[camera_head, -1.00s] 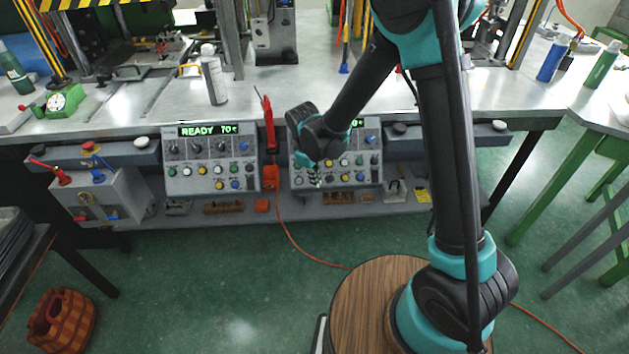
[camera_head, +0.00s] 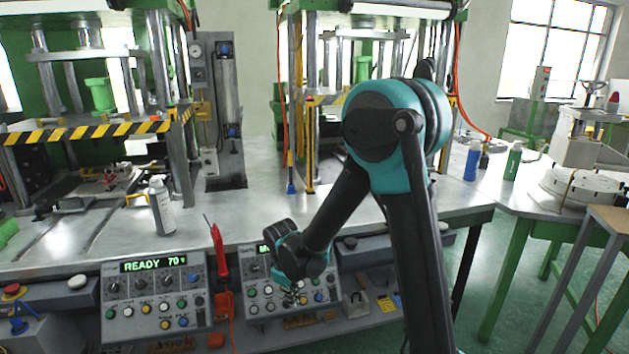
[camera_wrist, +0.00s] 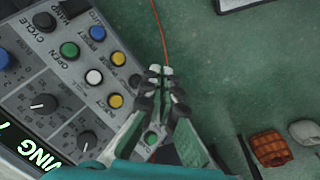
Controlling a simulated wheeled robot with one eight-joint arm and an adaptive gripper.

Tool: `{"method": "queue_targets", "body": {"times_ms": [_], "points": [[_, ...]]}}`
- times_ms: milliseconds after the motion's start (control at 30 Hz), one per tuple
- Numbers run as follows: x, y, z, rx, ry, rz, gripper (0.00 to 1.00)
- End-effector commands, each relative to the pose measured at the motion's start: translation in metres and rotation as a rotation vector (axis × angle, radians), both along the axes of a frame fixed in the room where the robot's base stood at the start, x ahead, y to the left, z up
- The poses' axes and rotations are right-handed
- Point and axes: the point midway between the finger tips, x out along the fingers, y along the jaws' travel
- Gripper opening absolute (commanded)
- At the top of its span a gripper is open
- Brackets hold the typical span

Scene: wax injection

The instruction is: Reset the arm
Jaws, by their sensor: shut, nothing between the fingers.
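My gripper (camera_head: 294,293) is in front of the right control panel (camera_head: 262,309) in the head view, its fingers small and partly lost against the panel. In the wrist view my gripper (camera_wrist: 160,72) has its fingertips together with nothing between them. The panel's knobs and coloured buttons (camera_wrist: 93,77) lie to the left of the fingers there, and the fingertips appear apart from them. My arm is bent, with its elbow raised over the table and the forearm slanting down to the panel. Part of the panel's display is hidden behind my wrist.
A left control panel (camera_head: 155,292) reads READY 70. A white bottle (camera_head: 161,207) stands on the metal table (camera_head: 255,215). Tall presses stand behind it. Blue (camera_head: 472,160) and green (camera_head: 513,162) bottles are at the right. Green floor (camera_head: 500,300) is open at the lower right.

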Motion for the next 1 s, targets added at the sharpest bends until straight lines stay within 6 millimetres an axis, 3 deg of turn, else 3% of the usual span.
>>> {"method": "queue_targets", "body": {"times_ms": [33, 100, 267, 500, 700, 1000], "points": [[-0.001, -0.024, 0.010, 0.018, -0.011, -0.058, 0.00], [-0.003, -0.052, 0.021, 0.045, -0.027, -0.138, 0.00], [-0.017, -0.111, 0.041, 0.107, -0.065, -0.318, 0.00], [-0.054, -0.189, 0.056, 0.196, -0.133, -0.589, 0.00], [-0.092, -0.237, 0.056, 0.266, -0.194, -0.804, 0.00], [-0.124, -0.266, 0.050, 0.321, -0.250, -0.973, 0.00]]}}
